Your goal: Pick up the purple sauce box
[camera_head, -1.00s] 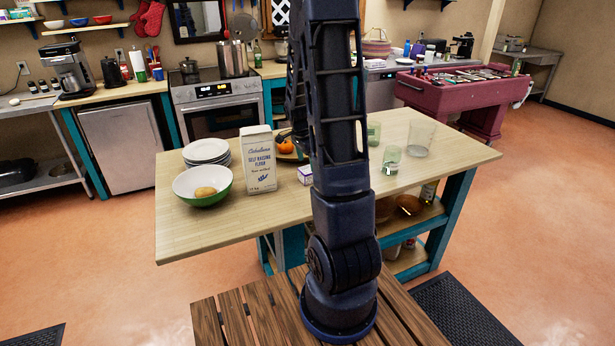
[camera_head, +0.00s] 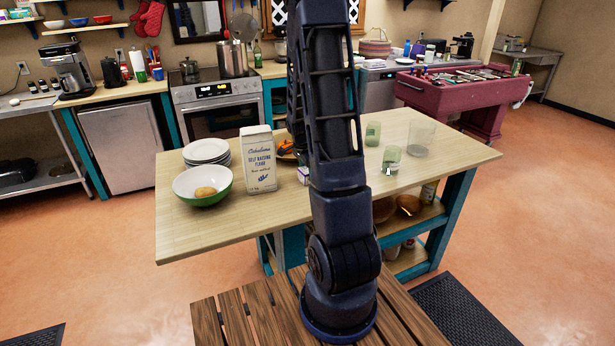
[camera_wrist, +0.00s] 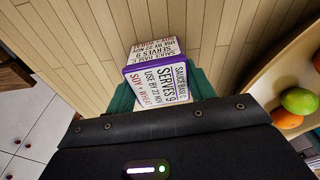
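The purple sauce box (camera_head: 303,175) stands on the wooden island table (camera_head: 240,224), just right of the flour box, and my arm hides part of it. In the wrist view the purple-edged box (camera_wrist: 160,77), with printed white faces, is straight ahead of my gripper (camera_wrist: 160,92). Teal finger parts show on the left and right of the box, so the gripper appears open around it. I cannot tell whether the fingers touch it. In the head view my arm hides most of the gripper.
A tall flour box (camera_head: 258,160) stands close to the left. A green-white bowl (camera_head: 203,197) and stacked plates (camera_head: 207,151) are farther left. Glasses (camera_head: 391,157) stand to the right.

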